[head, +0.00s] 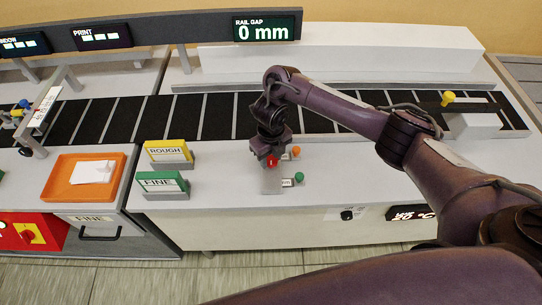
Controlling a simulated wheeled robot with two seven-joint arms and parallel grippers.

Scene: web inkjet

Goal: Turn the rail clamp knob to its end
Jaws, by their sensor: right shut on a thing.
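My right gripper (268,155) points down at a small grey block (271,182) on the front ledge of the white bench. It is shut on a small red knob (271,162) with a white mark, which I take to be the rail clamp knob. The gripper hides most of the knob, so its turn angle cannot be read. A dark display (264,29) above the bench reads "RAIL GAP 0 mm". My left gripper is not in view.
An orange knob (295,151) and a green knob (299,177) sit close right of the gripper. ROUGH (168,152) and FINE (162,183) signs stand to its left. An orange tray (84,177) lies farther left. A yellow knob (448,97) tops the bar at right.

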